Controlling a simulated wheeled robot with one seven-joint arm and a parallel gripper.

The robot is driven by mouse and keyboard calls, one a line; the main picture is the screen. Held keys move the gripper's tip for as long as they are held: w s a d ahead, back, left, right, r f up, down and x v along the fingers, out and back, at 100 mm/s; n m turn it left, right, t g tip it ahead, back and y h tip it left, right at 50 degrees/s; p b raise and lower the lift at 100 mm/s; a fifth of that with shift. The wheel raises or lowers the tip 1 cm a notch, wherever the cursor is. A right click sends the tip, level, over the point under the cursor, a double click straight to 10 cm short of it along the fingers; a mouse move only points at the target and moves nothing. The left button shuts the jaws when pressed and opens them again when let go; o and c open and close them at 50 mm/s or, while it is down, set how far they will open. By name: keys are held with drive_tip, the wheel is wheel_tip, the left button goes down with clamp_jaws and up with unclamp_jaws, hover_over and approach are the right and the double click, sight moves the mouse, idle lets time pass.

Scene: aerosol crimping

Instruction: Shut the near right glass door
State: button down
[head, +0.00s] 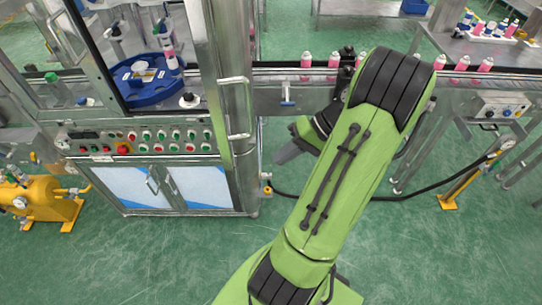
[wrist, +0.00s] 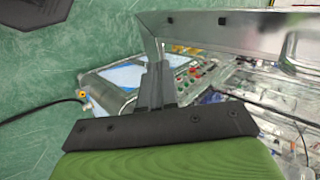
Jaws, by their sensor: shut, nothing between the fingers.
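The near right glass door (head: 212,65) is at the right front corner of the machine in the head view, a metal frame seen at a steep angle. A bar handle (head: 240,108) stands out on its right side. How far it stands open is hard to tell. My gripper (head: 284,154) is low, to the right of the handle, with a visible gap between them in this view. In the wrist view my gripper (wrist: 157,68) has its dark fingers together and empty. Their tips overlap a bright metal frame part (wrist: 152,46); contact cannot be told.
The control panel (head: 140,141) with buttons and the lower cabinet (head: 150,187) are below the door. A blue turntable (head: 143,85) is inside. A conveyor (head: 270,98) with pink-bodied cans runs right behind my arm. A yellow pump (head: 38,203) stands left. Green floor lies clear in front.

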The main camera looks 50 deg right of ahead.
drive_tip(key=w+a+f+b, duration=0.1)
drive_tip(key=w+a+f, duration=0.3)
drive_tip(key=w+a, duration=0.2)
drive_tip(key=shift+w+a+f, duration=0.15)
drive_tip(key=shift+a+f, duration=0.15)
drive_tip(key=shift+a, duration=0.2)
